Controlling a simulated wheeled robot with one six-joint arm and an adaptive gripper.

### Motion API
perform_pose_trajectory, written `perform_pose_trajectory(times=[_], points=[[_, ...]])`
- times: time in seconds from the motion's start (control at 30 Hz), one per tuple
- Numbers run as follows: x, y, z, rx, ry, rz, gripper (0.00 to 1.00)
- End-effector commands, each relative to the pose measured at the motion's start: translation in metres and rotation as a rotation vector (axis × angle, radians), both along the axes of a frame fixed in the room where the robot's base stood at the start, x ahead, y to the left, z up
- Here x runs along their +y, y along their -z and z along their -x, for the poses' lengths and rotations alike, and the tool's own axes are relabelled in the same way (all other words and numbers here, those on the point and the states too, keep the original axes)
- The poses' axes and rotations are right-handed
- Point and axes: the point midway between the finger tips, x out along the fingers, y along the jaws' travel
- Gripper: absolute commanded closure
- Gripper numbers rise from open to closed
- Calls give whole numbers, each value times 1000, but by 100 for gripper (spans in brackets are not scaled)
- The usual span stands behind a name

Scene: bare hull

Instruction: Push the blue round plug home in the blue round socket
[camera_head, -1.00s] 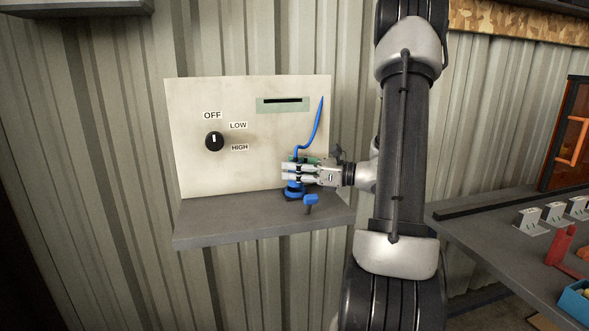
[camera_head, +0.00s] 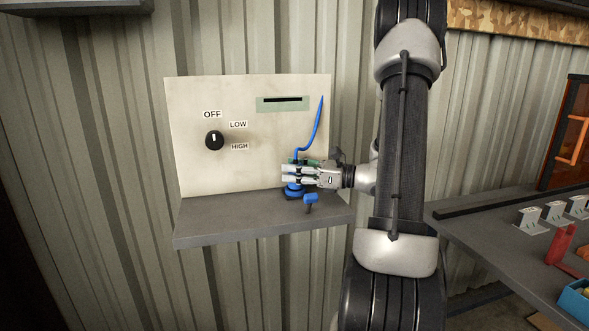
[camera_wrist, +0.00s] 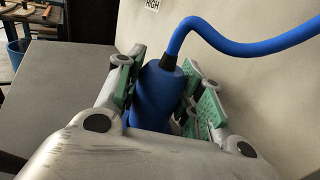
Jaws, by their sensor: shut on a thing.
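The blue round plug (camera_wrist: 156,95) stands between the green-padded fingers of my gripper (camera_head: 292,174), which is shut on it. In the wrist view its black collar and blue cable come out of its top, and its lower end is hidden by my gripper. The blue round socket (camera_head: 293,193) sits on the grey shelf directly below the plug. The plug appears upright over the socket; how deep it sits in it cannot be told. The blue cable (camera_head: 317,126) runs from the plug up to the right edge of the pale panel.
The panel (camera_head: 248,172) carries a black knob (camera_head: 214,140) pointing to OFF and a slot (camera_head: 283,102). The left part of the shelf is bare.

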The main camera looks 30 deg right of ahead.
Motion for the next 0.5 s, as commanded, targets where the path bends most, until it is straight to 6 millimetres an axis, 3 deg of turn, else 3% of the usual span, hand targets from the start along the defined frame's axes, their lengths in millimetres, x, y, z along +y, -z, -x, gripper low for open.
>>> perform_pose_trajectory(times=[0.5], points=[[0, 13, 0, 1, 0, -1, 88]])
